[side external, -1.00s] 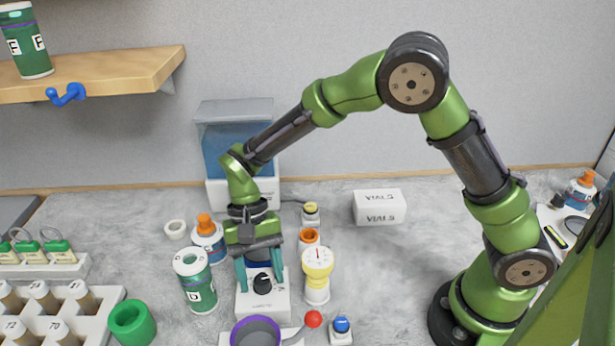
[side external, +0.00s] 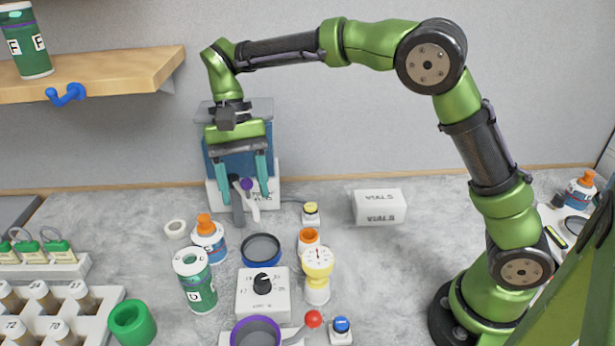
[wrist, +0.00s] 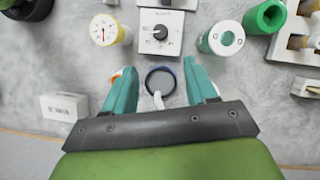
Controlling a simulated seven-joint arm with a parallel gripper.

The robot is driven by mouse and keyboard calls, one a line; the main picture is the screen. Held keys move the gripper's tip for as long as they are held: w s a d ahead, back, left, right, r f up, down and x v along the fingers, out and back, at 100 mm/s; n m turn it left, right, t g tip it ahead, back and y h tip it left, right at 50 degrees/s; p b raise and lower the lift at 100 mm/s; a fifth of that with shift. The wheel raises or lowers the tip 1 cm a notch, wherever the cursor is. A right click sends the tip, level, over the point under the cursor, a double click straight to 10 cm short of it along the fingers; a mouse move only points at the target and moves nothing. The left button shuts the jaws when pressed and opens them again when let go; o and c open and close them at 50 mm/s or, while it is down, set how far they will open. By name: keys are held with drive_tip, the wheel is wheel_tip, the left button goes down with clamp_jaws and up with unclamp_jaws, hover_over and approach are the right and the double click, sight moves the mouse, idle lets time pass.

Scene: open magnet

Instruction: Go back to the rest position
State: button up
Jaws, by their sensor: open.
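My gripper (side external: 240,182) is open, with its two teal fingers pointing down. It is raised above the bench, in front of the blue-and-grey box at the back wall in the side view. In the wrist view the open fingers (wrist: 160,85) are spread apart, and nothing is held between them. Beyond them lies a dark round dish with a blue rim (wrist: 160,80), which also shows on the bench in the side view (side external: 261,238). A white handle shows between the fingers in the wrist view, partly hidden by the gripper.
A white dial box (side external: 263,300), a yellow gauge (side external: 317,262), a green-and-white canister (side external: 194,278) and an orange-capped bottle (side external: 208,238) stand close below. A white VIALS box (side external: 379,206) is to the right. A wooden shelf (side external: 120,74) juts out at upper left.

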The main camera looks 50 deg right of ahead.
drive_tip(key=shift+r, duration=0.1)
drive_tip(key=s+d+r+n+t, duration=0.2)
drive_tip(key=s+d+r+t, duration=0.1)
drive_tip(key=s+d+t, duration=0.8)
drive_tip(key=s+d, duration=0.2)
drive_tip(key=s, duration=0.3)
drive_tip(key=shift+s+d+r, duration=0.15)
drive_tip(key=shift+s+d, duration=0.1)
drive_tip(key=shift+s, duration=0.05)
drive_tip(key=shift+c, duration=0.2)
idle(0.5)
